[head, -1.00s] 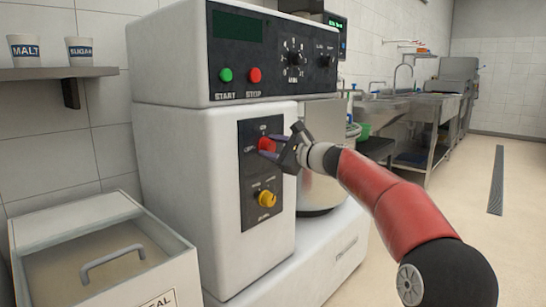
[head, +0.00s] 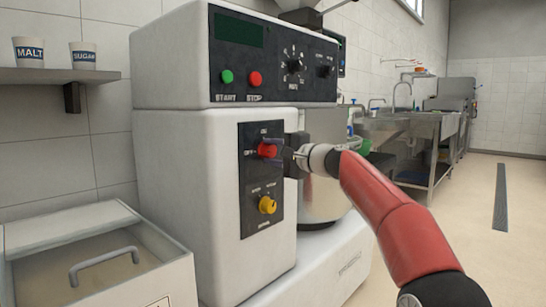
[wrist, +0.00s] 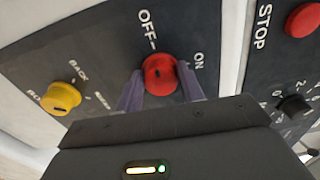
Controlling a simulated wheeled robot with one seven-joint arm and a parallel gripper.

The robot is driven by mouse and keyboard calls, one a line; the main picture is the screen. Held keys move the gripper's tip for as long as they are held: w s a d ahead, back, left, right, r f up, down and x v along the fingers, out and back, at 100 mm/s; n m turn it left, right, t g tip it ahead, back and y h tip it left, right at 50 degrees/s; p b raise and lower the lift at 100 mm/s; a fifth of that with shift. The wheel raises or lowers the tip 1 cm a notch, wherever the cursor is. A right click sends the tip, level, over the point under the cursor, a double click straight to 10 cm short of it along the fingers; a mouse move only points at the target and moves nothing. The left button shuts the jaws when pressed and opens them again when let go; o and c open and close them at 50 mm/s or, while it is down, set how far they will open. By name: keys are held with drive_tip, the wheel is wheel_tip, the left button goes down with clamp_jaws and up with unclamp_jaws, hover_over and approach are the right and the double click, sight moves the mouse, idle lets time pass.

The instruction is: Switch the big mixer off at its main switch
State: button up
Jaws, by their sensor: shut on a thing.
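The big mixer (head: 165,150) is a white machine with a dark switch plate on its front. Its red main switch knob (head: 267,150) sits on the plate's upper part, with OFF printed to its left and ON above. My gripper (wrist: 160,88) is shut on the red knob, which also shows in the wrist view (wrist: 159,72), with one purple finger on each side. There OFF is above the knob and ON to its right. I cannot tell clearly which label the knob points to. In the head view the fingers are mostly hidden by the gripper body.
A yellow knob (head: 267,205) is below the red one. Green START (head: 226,77) and red STOP (head: 255,79) buttons are on the panel above. The steel bowl (head: 322,190) is right behind my gripper. A lidded bin (head: 165,275) stands at front left. Open floor lies to the right.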

drive_tip(key=shift+n, duration=0.3)
drive_tip(key=o, duration=1)
drive_tip(key=b+v, duration=0.2)
drive_tip(key=v, duration=0.5)
drive_tip(key=shift+s+d, duration=0.25)
